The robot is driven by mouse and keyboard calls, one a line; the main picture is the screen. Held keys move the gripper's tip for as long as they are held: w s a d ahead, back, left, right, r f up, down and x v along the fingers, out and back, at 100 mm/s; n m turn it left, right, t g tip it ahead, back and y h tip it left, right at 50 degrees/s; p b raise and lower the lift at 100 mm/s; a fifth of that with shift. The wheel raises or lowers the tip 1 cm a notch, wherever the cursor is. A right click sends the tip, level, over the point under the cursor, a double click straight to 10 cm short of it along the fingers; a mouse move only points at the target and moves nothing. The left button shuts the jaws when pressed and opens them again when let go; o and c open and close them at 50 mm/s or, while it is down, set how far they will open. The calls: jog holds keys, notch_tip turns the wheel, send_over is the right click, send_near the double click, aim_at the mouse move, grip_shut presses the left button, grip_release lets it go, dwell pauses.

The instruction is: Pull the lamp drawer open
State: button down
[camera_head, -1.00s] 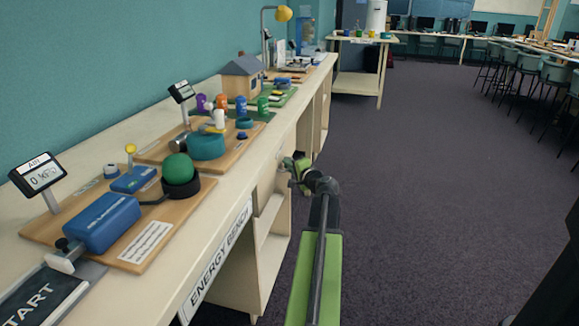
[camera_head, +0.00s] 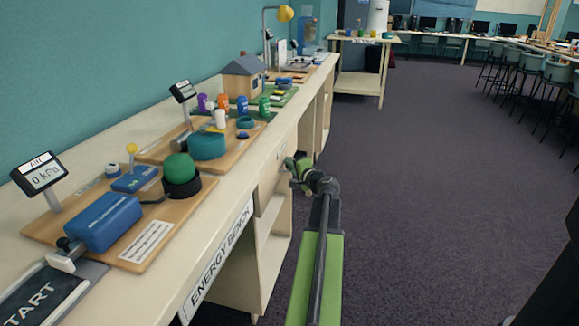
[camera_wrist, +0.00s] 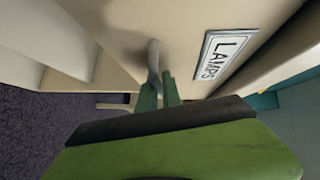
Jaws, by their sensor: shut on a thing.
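The lamp drawer (camera_wrist: 190,30) shows in the wrist view as a pale cream front with a white label (camera_wrist: 228,58) reading "LAMPS". A grey curved handle (camera_wrist: 153,57) stands out from that front. My gripper (camera_wrist: 160,88) is shut on the handle, with its green fingers around it. In the head view my gripper (camera_head: 299,163) is at the bench's right side, and the arm hides most of the handle. I cannot tell from these views how far the drawer stands out.
The energy bench (camera_head: 105,175) runs along the left wall, with a blue pump (camera_head: 103,221), a green ball (camera_head: 179,168) and a model house (camera_head: 243,76) on top. Open shelves lie below. The carpet (camera_head: 430,180) to the right is clear. Stools (camera_head: 515,72) stand far right.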

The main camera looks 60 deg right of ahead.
jog(key=s+d, duration=0.4)
jog(key=s, duration=1)
jog(key=s+d, duration=0.5)
jog(key=s, duration=1)
jog(key=s+d, duration=0.5)
jog(key=s, duration=1)
jog(key=shift+s+r, duration=0.1)
jog(key=c, duration=1.8)
grip_release()
jog(key=p+v, duration=0.2)
jog(key=v, duration=1.5)
jog(key=shift+s+a, duration=0.2)
